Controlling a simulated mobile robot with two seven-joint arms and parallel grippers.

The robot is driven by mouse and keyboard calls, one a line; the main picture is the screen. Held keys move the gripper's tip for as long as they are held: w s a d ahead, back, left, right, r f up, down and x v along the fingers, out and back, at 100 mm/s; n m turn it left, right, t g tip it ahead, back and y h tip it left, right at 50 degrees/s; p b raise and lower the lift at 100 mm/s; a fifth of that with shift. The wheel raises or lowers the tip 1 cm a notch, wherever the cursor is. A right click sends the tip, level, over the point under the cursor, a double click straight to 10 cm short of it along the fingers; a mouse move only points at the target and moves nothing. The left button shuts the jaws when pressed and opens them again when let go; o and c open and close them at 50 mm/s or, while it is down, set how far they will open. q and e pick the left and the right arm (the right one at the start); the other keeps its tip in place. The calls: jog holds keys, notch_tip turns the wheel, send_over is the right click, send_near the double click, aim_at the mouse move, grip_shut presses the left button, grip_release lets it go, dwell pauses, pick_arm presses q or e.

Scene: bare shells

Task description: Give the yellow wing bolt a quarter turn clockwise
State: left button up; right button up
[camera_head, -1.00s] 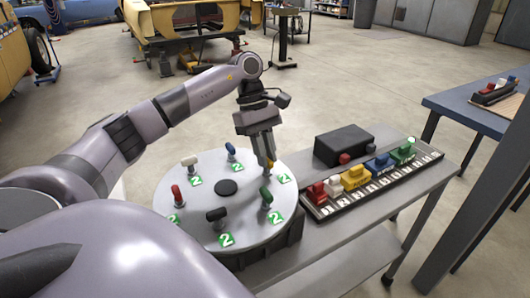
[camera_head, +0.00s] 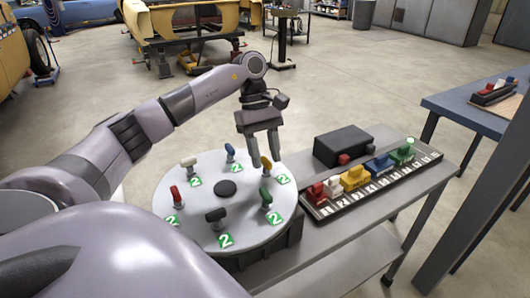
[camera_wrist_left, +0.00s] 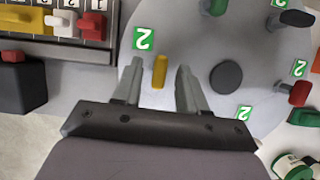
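The yellow wing bolt (camera_head: 266,163) stands on the round grey plate (camera_head: 208,238), near its upper right edge, beside a green label marked 2. My left gripper (camera_head: 262,152) is over it from above, fingers apart. In the left wrist view the yellow wing bolt (camera_wrist_left: 159,71) lies between the two open fingertips (camera_wrist_left: 160,72), with a gap on each side. Its wing runs nearly parallel to the fingers there. My right gripper is in neither view.
Red, white, blue, black and green wing bolts stand around the plate, with a dark disc (camera_head: 226,187) in the centre. A rack (camera_head: 376,182) with coloured blocks and a black box (camera_head: 343,143) stand to the right on the grey bench.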

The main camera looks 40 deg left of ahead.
pick_arm(q)
jog(key=v, duration=0.7)
dwell(0.4)
dwell(0.5)
